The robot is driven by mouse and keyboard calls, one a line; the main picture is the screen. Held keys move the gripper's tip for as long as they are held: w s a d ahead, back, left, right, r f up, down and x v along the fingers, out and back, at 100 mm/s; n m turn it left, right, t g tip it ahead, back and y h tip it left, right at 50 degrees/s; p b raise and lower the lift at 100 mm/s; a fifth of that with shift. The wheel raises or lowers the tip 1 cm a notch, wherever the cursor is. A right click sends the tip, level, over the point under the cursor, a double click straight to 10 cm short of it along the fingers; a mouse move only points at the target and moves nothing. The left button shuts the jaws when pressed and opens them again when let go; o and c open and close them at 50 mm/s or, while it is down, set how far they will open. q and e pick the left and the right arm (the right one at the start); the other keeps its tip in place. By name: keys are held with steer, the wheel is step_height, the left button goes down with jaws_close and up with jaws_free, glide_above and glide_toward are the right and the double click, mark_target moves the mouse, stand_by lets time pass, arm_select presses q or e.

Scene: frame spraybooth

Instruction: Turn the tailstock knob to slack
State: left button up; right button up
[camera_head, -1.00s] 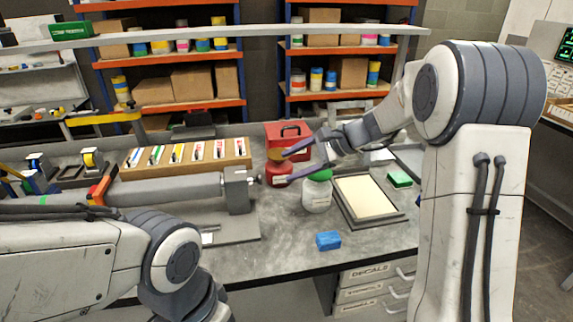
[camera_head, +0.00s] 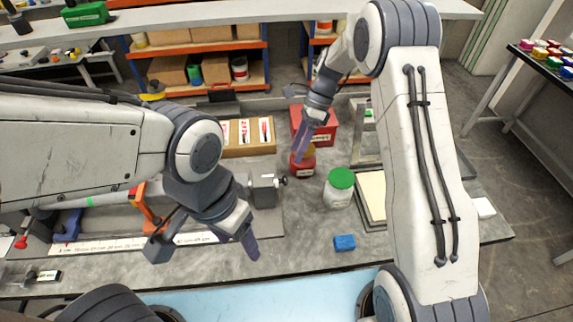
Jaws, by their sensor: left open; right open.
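The tailstock (camera_head: 264,191) is a grey block at the right end of the fixture on the bench. Its small knob (camera_head: 283,181) sticks out on the right side. My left gripper (camera_head: 246,238) hangs over the bench in front of the tailstock, apart from the knob. One purple finger shows clearly and the jaws look empty. My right gripper (camera_head: 308,142) is open and points down behind the knob, near the red jar (camera_head: 302,166). I cannot tell whether its fingers touch the jar.
A white jar with a green lid (camera_head: 340,187) stands right of the knob. A blue block (camera_head: 344,242) lies nearer the front. A framed tray (camera_head: 371,196) is partly hidden by my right arm.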

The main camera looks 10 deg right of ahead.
mark_target(283, 181)
steer(key=p+x, duration=0.2)
steer(key=x, duration=0.7)
steer(key=shift+p, duration=0.35)
steer(key=shift+d, duration=0.15)
jaws_close()
